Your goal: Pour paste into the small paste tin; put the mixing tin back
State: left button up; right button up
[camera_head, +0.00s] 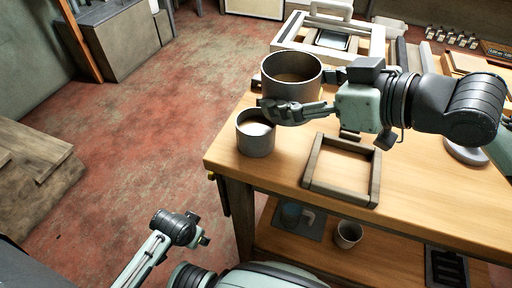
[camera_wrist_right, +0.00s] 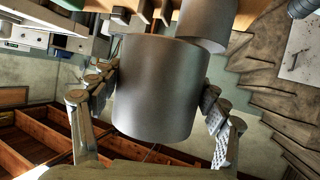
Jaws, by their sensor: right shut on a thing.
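The mixing tin (camera_head: 291,86) is a wide grey metal tin with brown paste inside, upright near the table's left edge. My right gripper (camera_head: 298,98) is shut on it, one finger across its near side. The tin fills the middle of the right wrist view (camera_wrist_right: 157,88), between both fingers. The small paste tin (camera_head: 256,138) stands upright just in front and to the left, at the table's edge; its inside looks brownish. Another grey cylinder (camera_wrist_right: 203,22), likely the small tin, shows at the wrist view's top. My left gripper (camera_head: 196,232) is low in the head view, its jaws unclear.
An empty wooden square frame (camera_head: 338,194) lies on the wooden table (camera_head: 428,207) to the right of the small tin. A pale rack (camera_head: 375,45) stands behind. A cup (camera_head: 348,235) stands on the lower shelf. Bare floor lies left of the table.

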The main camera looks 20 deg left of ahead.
aim_at(299, 69)
jog(key=shift+r+p, duration=1.4)
jog(key=shift+r, duration=0.65)
